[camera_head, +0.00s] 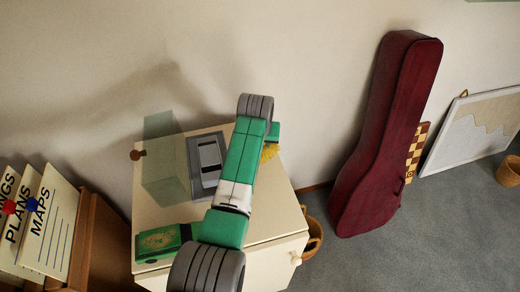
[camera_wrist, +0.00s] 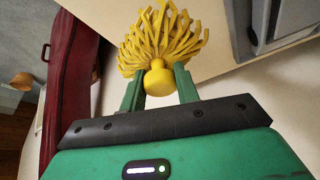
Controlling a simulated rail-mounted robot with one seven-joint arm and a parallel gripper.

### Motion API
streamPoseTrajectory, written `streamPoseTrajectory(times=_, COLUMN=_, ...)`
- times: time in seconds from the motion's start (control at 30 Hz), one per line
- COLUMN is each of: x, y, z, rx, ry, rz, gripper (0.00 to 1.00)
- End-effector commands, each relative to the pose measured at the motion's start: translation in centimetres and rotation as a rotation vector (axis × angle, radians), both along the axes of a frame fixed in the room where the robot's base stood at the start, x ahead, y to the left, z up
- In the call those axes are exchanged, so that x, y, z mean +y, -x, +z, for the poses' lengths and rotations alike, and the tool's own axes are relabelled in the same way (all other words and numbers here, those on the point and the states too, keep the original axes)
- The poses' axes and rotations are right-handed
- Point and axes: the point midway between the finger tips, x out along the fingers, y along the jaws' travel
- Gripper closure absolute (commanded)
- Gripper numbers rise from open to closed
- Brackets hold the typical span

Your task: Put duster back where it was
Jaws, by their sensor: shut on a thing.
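The duster (camera_wrist: 163,40) is yellow, with a mop of thick strands and a round knob at its near end. In the wrist view my gripper (camera_wrist: 158,86) is shut on this knob, with one green finger on each side and the strands pointing away. In the head view only a small yellow part of the duster (camera_head: 269,151) shows beside my gripper (camera_head: 272,134), at the right side of the cream cabinet top (camera_head: 262,208). My arm hides the rest. I cannot tell whether the duster touches the cabinet top.
A grey device (camera_head: 208,163) and a translucent green box (camera_head: 160,165) stand on the cabinet, with a green patterned item (camera_head: 160,241) at its front left. Folders (camera_head: 40,220) stand at the left. A red instrument case (camera_head: 385,140) leans against the wall; a basket (camera_head: 314,235) sits beside the cabinet.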

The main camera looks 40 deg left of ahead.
Motion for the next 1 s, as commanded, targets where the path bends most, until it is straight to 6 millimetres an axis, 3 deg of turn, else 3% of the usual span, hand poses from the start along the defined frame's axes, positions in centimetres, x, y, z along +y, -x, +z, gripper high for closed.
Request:
streamPoseTrajectory(times=0.2, x=-0.1, y=0.1, z=-3.5, rx=0.002, ry=0.001, rz=-0.001, gripper=0.9)
streamPoseTrajectory(times=0.53, x=-0.1, y=0.1, z=-3.8, rx=0.002, ry=0.001, rz=0.0, gripper=0.9)
streamPoseTrajectory(times=0.57, x=-0.1, y=0.1, z=-3.7, rx=0.002, ry=0.001, rz=0.0, gripper=0.65)
streamPoseTrajectory(times=0.67, x=-0.1, y=0.1, z=-3.7, rx=0.002, ry=0.001, rz=0.0, gripper=0.47)
streamPoseTrajectory(times=1.0, x=-0.1, y=0.1, z=-2.7, rx=0.0, ry=0.0, rz=0.0, gripper=0.47)
